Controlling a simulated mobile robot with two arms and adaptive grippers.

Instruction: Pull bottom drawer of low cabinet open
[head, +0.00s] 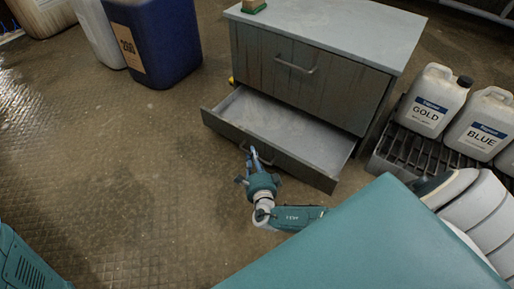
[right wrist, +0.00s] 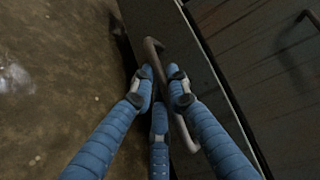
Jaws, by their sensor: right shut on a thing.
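The low grey cabinet (head: 380,40) stands at the upper middle of the head view. Its bottom drawer (head: 305,165) is pulled out, and its empty pale inside shows. The upper drawer (head: 300,85) is closed. My right gripper (head: 253,154) is at the bottom drawer's front, shut on the bar handle (right wrist: 152,47). In the right wrist view, the blue fingers of my right gripper (right wrist: 162,76) close around the middle of this handle. My left gripper is not in view.
A blue drum (head: 165,45) stands at the upper left. White jugs marked GOLD (head: 430,100) and BLUE (head: 483,125) stand on a dark grated rack (head: 405,150) right of the cabinet. A small green-based object (head: 253,6) sits on the cabinet top. The floor left of the drawer is clear.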

